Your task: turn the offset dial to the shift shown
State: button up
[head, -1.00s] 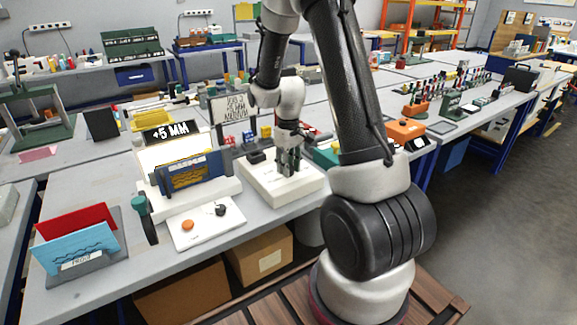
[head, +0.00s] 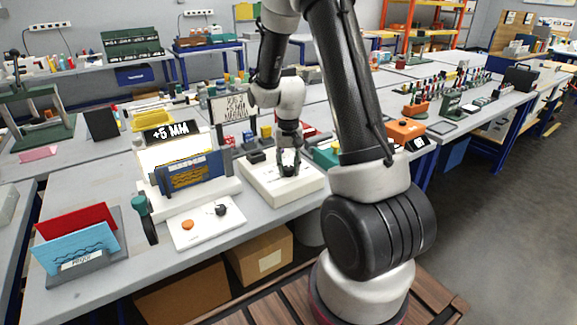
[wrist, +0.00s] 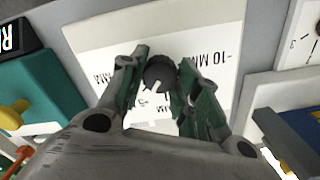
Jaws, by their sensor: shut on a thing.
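The offset dial (wrist: 159,72) is a round black knob with a white pointer line, in the upper middle of the wrist view. It sits on a white panel (wrist: 95,35) with printed marks; "-10 MM" reads to its right and other marks are partly hidden. The pointer slants toward the bottom of the picture. My gripper (head: 289,170) is down at the white dial box (head: 265,189) in the head view. Its two green-padded fingers are on either side of the knob, shut on it. A black sign (head: 166,132) reads "+5 MM".
Left of the dial box stands a plotter-like unit with a blue panel (head: 195,172). In front of it is a white plate (head: 200,232) with an orange button and a black knob. A lettered board (head: 230,107) stands behind. A teal device (head: 326,155) is close on the right.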

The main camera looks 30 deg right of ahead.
aim_at(289, 167)
jog(key=shift+m, duration=0.6)
jog(key=o, duration=1.1)
jog(key=shift+c, duration=0.2)
notch_tip(289, 167, up, 12)
